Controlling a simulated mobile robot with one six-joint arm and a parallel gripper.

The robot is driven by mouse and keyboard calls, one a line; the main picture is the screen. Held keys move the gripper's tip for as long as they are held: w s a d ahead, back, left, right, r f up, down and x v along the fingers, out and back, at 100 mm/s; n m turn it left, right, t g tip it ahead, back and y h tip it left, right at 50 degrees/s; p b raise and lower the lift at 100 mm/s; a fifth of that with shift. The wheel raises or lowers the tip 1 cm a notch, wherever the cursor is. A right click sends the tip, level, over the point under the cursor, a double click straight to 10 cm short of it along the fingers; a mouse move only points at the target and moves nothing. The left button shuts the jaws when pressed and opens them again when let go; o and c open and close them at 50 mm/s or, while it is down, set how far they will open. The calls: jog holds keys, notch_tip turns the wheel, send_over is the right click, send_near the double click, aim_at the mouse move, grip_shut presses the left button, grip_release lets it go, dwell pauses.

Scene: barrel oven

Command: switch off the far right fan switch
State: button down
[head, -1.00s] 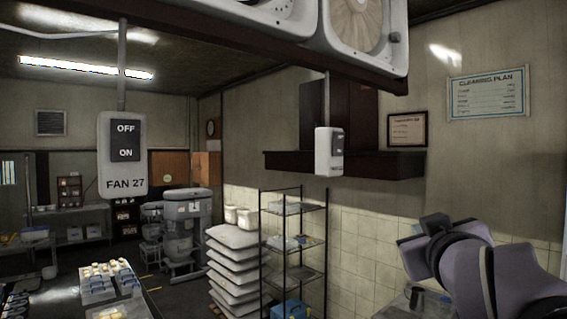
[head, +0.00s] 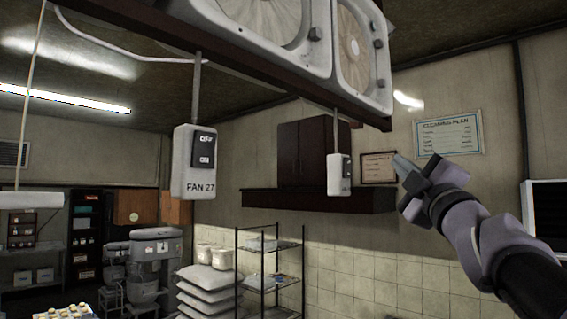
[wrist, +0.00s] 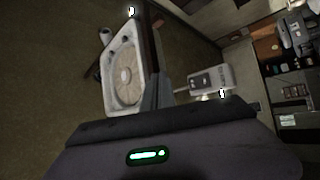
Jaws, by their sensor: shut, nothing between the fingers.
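The far right fan switch (head: 339,174) is a white box with a dark rocker, hanging on a rod below the fan beam. It is small, and its rocker position is not legible. My gripper (head: 396,157) is raised to the right of it in the head view, apart from it, fingers shut and empty. In the wrist view my fingertips (wrist: 157,80) point up the picture. A white switch box (wrist: 212,79) with a dark rocker shows to their right; I cannot tell which switch it is. A nearer switch box (head: 194,162) reads FAN 27, with OFF above ON.
A dark beam (head: 240,72) with large fans (head: 359,48) hangs overhead. A dark hood with a ledge (head: 315,201) is on the wall behind the far right switch. A wire shelf rack (head: 268,245) and stacked sacks (head: 206,284) stand below.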

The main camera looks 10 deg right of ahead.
aim_at(348, 168)
jog(key=w+a, duration=0.4)
jog(key=w, duration=0.2)
jog(key=shift+a+r, duration=0.3)
jog(key=shift+r, duration=0.1)
jog(key=shift+w, duration=0.1)
dwell(1.6)
jog(key=shift+w+a+b, duration=0.25)
jog(key=shift+w+b, duration=0.1)
jog(key=shift+w+a+r, duration=0.1)
jog(key=shift+w+a, duration=0.15)
dwell(0.6)
jog(key=shift+s+d, duration=0.55)
jog(key=shift+s, duration=0.15)
